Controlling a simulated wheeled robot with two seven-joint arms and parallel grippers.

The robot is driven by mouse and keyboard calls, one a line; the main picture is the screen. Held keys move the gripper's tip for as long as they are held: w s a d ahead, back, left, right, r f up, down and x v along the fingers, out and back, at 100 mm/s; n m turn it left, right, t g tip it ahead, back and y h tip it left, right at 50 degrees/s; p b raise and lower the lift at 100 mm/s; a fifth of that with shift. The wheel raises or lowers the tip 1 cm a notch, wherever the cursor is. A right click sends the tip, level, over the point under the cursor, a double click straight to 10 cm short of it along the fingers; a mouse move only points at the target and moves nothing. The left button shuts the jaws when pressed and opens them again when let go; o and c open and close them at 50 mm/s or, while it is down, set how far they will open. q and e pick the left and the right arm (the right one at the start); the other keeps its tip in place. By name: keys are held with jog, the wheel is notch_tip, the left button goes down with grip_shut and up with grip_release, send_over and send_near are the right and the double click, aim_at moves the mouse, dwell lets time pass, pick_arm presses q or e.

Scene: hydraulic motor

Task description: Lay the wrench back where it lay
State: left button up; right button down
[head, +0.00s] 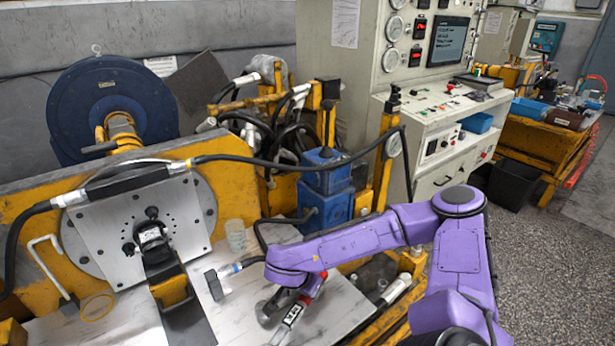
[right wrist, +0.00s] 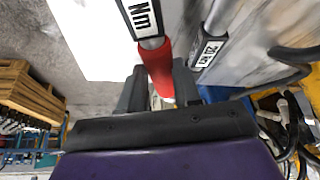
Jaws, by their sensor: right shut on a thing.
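The wrench has a red handle (right wrist: 157,66) and a dark shaft with a white label marked Nm. In the head view its red part (head: 317,284) shows just below my purple right forearm, and its labelled shaft (head: 290,319) points down and left. My right gripper (right wrist: 160,90) is shut on the red handle, with one dark finger on each side. The wrench is over the metal bench plate (head: 240,325); I cannot tell whether it touches it. My left gripper is in neither view.
A second labelled tool (right wrist: 209,50) shows right of the wrench in the right wrist view. The yellow motor stand (head: 215,190) and a blue valve block (head: 325,190) stand close behind.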

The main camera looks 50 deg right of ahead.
aim_at(296, 308)
jog(key=shift+f, duration=0.45)
jog(key=c, duration=0.8)
grip_release()
jog(key=p+v, duration=0.1)
jog(key=v, duration=1.1)
jog(key=shift+r+p, duration=0.1)
jog(key=shift+p, duration=0.3)
